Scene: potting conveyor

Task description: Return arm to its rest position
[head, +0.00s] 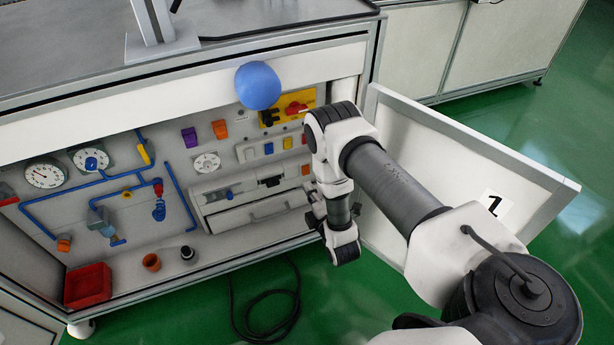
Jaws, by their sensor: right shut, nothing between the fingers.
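My right arm comes in from the lower right and bends down in front of the open cabinet. My right gripper (314,220) is small and partly hidden behind my wrist. It points toward the cabinet's inside, near the right end of the lower drawer. It is shut, and I see nothing held in it. My left gripper is not in view.
The open cabinet door (455,160) stands close to the right of my arm. A blue ball-like thing (258,85) is at the cabinet's upper edge. A black cable (262,300) lies on the green floor.

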